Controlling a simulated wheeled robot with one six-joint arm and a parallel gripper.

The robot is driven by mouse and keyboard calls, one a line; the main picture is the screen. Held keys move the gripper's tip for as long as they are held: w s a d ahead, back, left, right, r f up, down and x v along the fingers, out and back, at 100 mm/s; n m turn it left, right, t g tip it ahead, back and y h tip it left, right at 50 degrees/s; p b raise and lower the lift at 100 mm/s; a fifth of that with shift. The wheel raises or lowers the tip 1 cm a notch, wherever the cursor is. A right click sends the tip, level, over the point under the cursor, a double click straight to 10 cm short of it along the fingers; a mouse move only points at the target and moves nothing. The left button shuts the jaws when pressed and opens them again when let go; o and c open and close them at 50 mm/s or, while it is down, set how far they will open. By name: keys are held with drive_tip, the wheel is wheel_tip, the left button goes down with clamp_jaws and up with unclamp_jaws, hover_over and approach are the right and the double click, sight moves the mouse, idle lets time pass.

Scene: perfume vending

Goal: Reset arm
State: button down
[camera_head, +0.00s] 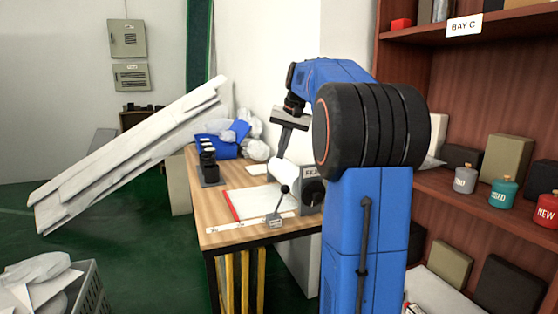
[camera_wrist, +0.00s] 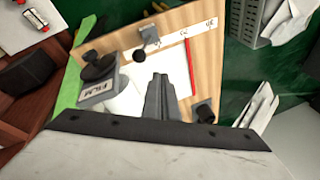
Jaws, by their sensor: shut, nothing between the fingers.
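My gripper (camera_head: 287,136) hangs above the wooden table (camera_head: 219,240) in the head view, at the end of my blue arm. In the wrist view my gripper (camera_wrist: 158,84) shows its fingers together and empty, pointing over the table. A white sheet with a red edge (camera_head: 262,203) lies on the table below it.
A brown shelf (camera_head: 450,27) marked BAY C stands at the right, holding grey, teal and red bottles (camera_head: 503,192) and boxes. A crate (camera_head: 92,297) and leaning white boards (camera_head: 130,150) are on the green floor.

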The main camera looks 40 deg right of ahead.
drive_tip(key=shift+s+r, duration=0.1)
drive_tip(key=shift+r, duration=0.15)
idle(0.4)
drive_tip(key=s+a+f+n, duration=0.2)
drive_tip(key=s+a+f, duration=0.1)
drive_tip(key=s+a, duration=0.55)
drive_tip(key=s+a+f+n, duration=0.2)
drive_tip(key=s+a+f, duration=0.25)
drive_tip(key=a, duration=0.65)
drive_tip(key=s+a+f+n, duration=0.1)
drive_tip(key=s+a+f, duration=0.2)
drive_tip(key=s+f, duration=0.2)
drive_tip(key=s+a+f+n, duration=0.2)
drive_tip(key=s+a+f, duration=0.2)
drive_tip(key=s+f, duration=0.2)
drive_tip(key=s+a+f+n+t, duration=0.1)
drive_tip(key=s+a+f, duration=0.2)
drive_tip(key=s+f, duration=0.3)
drive_tip(key=s, duration=0.3)
drive_tip(key=shift+a+n+h, duration=0.15)
drive_tip(key=shift+n+h, duration=0.15)
